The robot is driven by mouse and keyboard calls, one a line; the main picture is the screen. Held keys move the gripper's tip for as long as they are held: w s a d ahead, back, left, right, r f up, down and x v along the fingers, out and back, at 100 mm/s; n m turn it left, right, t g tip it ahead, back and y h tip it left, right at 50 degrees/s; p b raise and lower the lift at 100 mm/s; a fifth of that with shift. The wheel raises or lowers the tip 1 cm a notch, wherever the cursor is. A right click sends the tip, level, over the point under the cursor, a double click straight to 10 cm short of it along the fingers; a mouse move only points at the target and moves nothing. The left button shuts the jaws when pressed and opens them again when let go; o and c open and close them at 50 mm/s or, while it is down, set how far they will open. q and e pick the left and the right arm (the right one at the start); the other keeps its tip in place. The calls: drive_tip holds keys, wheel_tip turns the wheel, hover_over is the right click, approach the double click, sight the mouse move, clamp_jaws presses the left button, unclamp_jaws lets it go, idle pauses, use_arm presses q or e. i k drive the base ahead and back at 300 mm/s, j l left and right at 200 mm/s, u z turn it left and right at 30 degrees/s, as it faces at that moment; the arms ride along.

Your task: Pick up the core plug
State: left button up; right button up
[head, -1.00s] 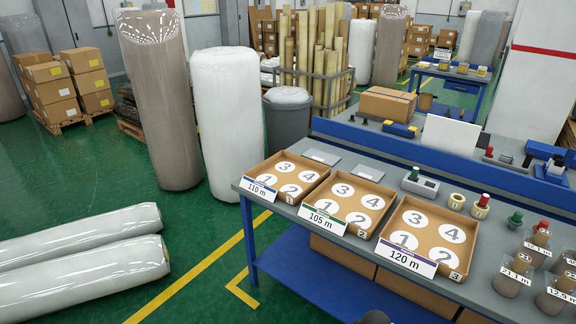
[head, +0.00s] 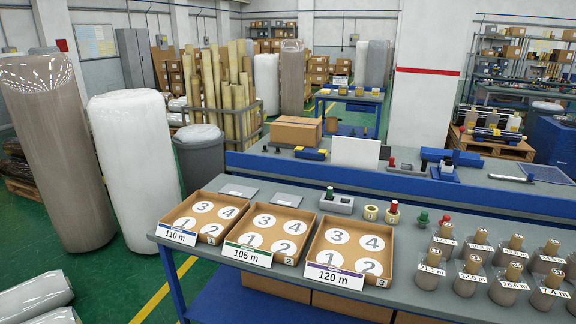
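No part is clearly marked as the core plug. Small plug-like pieces with knobs stand on the grey bench (head: 405,270). A green one (head: 330,193) is at the grey block (head: 337,205). A red one (head: 394,206) is by the pale tape rolls (head: 371,212). Another green one (head: 422,219) and another red one (head: 445,220) stand further right, near the small wrapped rolls (head: 465,284). These rolls have brown cores sticking up and length labels such as 21.1 m and 12.9 m. Neither of my grippers is in the head view.
Three cardboard trays with numbered circles, labelled 110 m (head: 177,237), 105 m (head: 247,255) and 120 m (head: 333,278), line the bench's left part. A blue rail (head: 400,188) runs behind. Large wrapped rolls (head: 135,165) stand on the floor at left.

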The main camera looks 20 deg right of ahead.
sight(422, 220)
drive_tip(key=z, duration=1.45)
